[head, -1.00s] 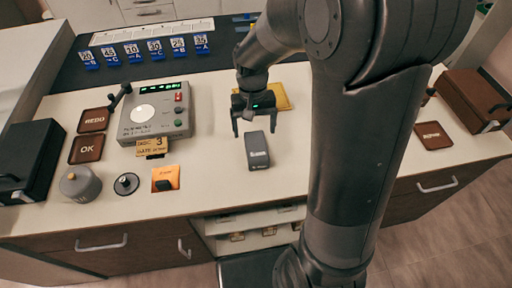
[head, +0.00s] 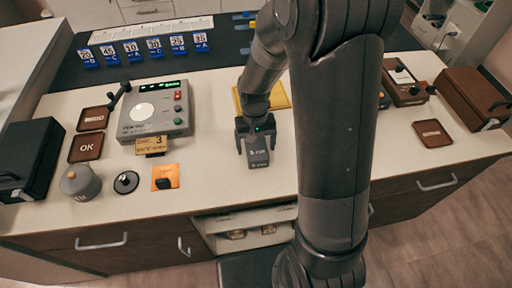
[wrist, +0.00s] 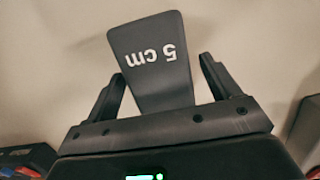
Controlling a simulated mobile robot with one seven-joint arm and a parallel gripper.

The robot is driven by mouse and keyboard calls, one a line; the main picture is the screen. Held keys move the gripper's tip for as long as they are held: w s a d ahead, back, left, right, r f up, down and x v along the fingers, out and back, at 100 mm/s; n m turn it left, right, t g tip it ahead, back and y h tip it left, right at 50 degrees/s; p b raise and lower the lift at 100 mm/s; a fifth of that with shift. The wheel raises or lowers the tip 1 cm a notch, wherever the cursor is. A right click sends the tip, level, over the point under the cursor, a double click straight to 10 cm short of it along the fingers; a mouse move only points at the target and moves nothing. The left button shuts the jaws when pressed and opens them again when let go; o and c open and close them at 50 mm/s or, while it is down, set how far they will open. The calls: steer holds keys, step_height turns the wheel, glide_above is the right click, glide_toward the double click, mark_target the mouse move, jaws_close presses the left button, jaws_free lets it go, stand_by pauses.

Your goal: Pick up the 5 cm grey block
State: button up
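The grey block (head: 258,156) stands on the pale counter in the head view, its upper part close under my gripper. In the wrist view the block (wrist: 155,62) shows the marking "5 cm", upside down. My gripper (head: 256,143) is over the block with its fingers apart. In the wrist view the two fingers (wrist: 160,88) stand to the left and right of the block, with a gap visible on each side. The block's near end in the wrist view is hidden behind the gripper body.
A grey device (head: 155,111) with a dial stands left of the block, with a yellow card (head: 151,145) at its front. A yellow pad (head: 279,96) lies behind my gripper. An orange tile (head: 165,176) and a grey cylinder (head: 80,182) are front left. Counter right of the block is partly hidden by my arm.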

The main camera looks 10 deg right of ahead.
steer(key=c, duration=1)
